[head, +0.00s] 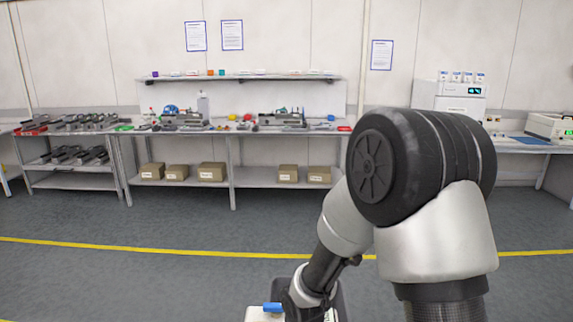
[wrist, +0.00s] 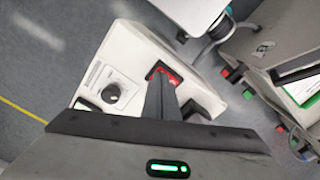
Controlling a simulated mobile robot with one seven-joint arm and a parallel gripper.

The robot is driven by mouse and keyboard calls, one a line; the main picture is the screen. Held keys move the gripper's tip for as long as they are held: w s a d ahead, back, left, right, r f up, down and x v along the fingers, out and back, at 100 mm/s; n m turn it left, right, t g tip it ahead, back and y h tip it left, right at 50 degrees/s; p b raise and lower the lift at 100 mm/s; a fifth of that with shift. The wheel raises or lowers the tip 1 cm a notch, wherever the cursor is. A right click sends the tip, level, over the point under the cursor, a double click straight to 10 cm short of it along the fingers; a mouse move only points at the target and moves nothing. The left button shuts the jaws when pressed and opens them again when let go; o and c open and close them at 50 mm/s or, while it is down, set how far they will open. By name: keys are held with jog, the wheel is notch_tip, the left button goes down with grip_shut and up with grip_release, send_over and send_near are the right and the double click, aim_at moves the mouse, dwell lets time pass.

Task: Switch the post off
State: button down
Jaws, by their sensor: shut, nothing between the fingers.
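The post (wrist: 125,55) shows from above in the wrist view as a white top. It bears a red switch (wrist: 166,72) in a dark frame and a black round knob (wrist: 111,93) on a pale plate. My gripper (wrist: 161,82) is shut and empty. Its fingers reach over the white top to the near edge of the red switch and hide part of it. I cannot tell whether the tips touch it, or which way the switch is set. In the head view, a white top with a blue part (head: 272,307) shows at the bottom edge, mostly behind my arm.
A long workbench (head: 233,170) with tools and cardboard boxes stands along the back wall. A rack of dark parts (head: 72,160) is at the left, and white machines (head: 450,98) are at the right. The grey floor with a yellow line (head: 150,247) is clear before the bench.

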notch_tip(320, 180, up, 7)
jog(key=p, duration=0.5)
jog(key=shift+p, duration=0.35)
jog(key=w+d+r+m+t+p, duration=0.15)
jog(key=d+r, duration=0.25)
jog(key=r, duration=0.8)
jog(key=s+d+r+m+t+p, duration=0.1)
jog(key=s+d+r, duration=0.1)
jog(key=s+r, duration=0.2)
jog(key=s+d+r+m+t+p, duration=0.1)
jog(key=s+d+r, duration=0.1)
jog(key=r, duration=0.8)
jog(key=s+d+r+m+t+p, duration=0.1)
jog(key=s+d+r+m+t, duration=0.1)
jog(key=s+r, duration=0.3)
notch_tip(320, 180, up, 3)
jog(key=shift+s+d+f, duration=0.1)
jog(key=shift+s+d, duration=0.25)
